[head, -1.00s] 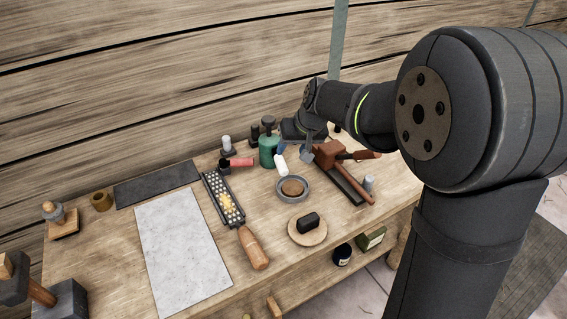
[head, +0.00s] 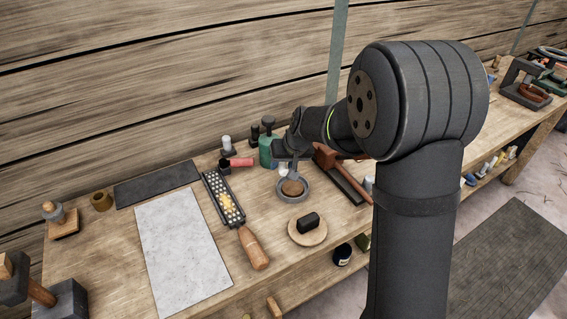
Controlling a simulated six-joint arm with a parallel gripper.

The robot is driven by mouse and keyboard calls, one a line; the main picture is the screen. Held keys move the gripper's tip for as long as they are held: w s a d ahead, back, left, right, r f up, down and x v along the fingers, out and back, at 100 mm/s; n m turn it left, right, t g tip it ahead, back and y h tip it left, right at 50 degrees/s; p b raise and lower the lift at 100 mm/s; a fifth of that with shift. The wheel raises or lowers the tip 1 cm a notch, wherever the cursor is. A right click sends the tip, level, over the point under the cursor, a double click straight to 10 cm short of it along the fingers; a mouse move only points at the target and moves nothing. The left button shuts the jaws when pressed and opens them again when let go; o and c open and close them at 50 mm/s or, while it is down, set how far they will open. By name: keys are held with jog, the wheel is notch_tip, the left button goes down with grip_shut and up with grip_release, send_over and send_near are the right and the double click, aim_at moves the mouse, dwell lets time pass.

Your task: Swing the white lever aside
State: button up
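No white lever can be made out for certain. A white-topped upright piece (head: 227,141) stands at the back of the bench, beside a red cylinder (head: 241,162). The white, rounded piece seen earlier beside the green bottle (head: 266,152) is now hidden behind my gripper. My gripper (head: 291,172) points down just above the round grey dish (head: 306,196) with a brown cake (head: 292,188) in it. Its fingers are small and overlap the dish's far rim, so I cannot tell whether they are open, shut or touching anything.
A long rasp (head: 222,196) with a wooden handle (head: 253,249) lies left of the dish. A round wooden plate (head: 300,237) with a black block (head: 308,223) is in front. A brown mallet-like tool (head: 325,158) lies to the right. The pale slab (head: 183,250) is bare.

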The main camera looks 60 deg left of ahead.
grip_shut()
jog(key=shift+s, duration=0.15)
jog(key=shift+s+a+m+t, duration=0.2)
jog(key=shift+s+m+t, duration=0.25)
jog(key=shift+m, duration=0.3)
jog(key=shift+s+a+m+t, duration=0.15)
jog(key=shift+s+m+t, duration=0.1)
jog(key=shift+s+m, duration=0.4)
jog(key=m, duration=0.1)
jog(key=s+a+m+t, duration=0.1)
jog(key=m, duration=0.1)
jog(key=shift+s+a+m, duration=0.2)
jog(key=shift+s+m, duration=0.05)
jog(key=shift+m, duration=0.15)
jog(key=a+m+t, duration=0.1)
jog(key=m, duration=0.1)
jog(key=s+a+m+t+h, duration=0.1)
jog(key=shift+s+a+m, duration=0.1)
jog(key=shift+s+m, duration=0.15)
jog(key=shift+m, duration=0.15)
jog(key=shift+s+a+m+t+h, duration=0.15)
jog(key=shift+a+m+t+h, duration=0.25)
jog(key=shift+a+m, duration=0.55)
jog(key=shift+s+a+m+t+h, duration=0.2)
jog(key=shift+a+m+h, duration=0.3)
jog(key=shift+m, duration=0.85)
